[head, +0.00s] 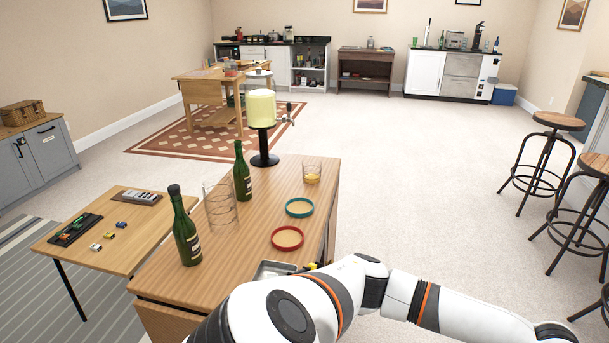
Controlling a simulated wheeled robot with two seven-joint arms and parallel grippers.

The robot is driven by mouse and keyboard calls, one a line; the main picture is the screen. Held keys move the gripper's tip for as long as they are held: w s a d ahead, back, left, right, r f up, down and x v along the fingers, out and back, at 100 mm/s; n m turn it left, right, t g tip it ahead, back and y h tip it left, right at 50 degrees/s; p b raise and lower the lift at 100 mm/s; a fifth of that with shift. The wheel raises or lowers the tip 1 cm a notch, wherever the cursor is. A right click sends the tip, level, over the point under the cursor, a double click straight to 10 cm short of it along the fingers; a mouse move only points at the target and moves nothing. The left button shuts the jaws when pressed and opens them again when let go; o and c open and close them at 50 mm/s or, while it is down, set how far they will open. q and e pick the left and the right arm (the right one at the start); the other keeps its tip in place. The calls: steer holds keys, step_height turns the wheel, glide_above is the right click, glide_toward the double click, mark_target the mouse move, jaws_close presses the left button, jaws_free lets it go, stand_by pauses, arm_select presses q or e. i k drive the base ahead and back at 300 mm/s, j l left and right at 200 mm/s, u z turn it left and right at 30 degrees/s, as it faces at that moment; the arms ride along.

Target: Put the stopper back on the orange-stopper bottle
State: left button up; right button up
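Two green bottles stand upright on the wooden counter (165,274). The nearer bottle (187,232) has a dark top. The farther bottle (242,175) is slimmer at the neck, and I cannot make out a stopper on it. No orange stopper is clearly visible. A small yellow-orange thing (311,266) shows at the counter's right edge, partly hidden behind my arm; I cannot tell what it is. One white arm of mine crosses the bottom of the view toward the right. Neither gripper shows in the view.
The counter also holds a clear glass cylinder (220,207), a glass with yellow liquid (312,171), teal (299,208) and red (287,237) rings, a metal tray (271,269) and a drink dispenser (263,125). A low table (130,248) adjoins left. Stools (549,150) stand right; the middle floor is clear.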

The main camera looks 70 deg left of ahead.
mark_target(241, 173)
steer(key=i+l+u, duration=0.1)
steer(key=i, duration=0.25)
steer(key=i+l, duration=0.2)
steer(key=i, duration=0.2)
steer(key=i+u, duration=0.15)
steer(key=u, duration=0.25)
steer(key=i+u, duration=0.2)
steer(key=u, duration=0.25)
steer(key=i+u, duration=0.15)
steer(key=u, duration=0.25)
steer(key=i+l+u, duration=0.1)
steer(key=u, duration=0.35)
steer(key=i+l+u, duration=0.1)
steer(key=u, duration=0.35)
steer(key=i+l+u, duration=0.2)
steer(key=i+u, duration=0.25)
steer(key=l+u, duration=0.2)
steer(key=u, duration=0.25)
steer(key=i+l+u, duration=0.2)
steer(key=l+u, duration=0.25)
steer(key=i+l+u, duration=0.1)
steer(key=u, duration=0.35)
steer(key=l+u, duration=0.4)
steer(key=l, duration=0.25)
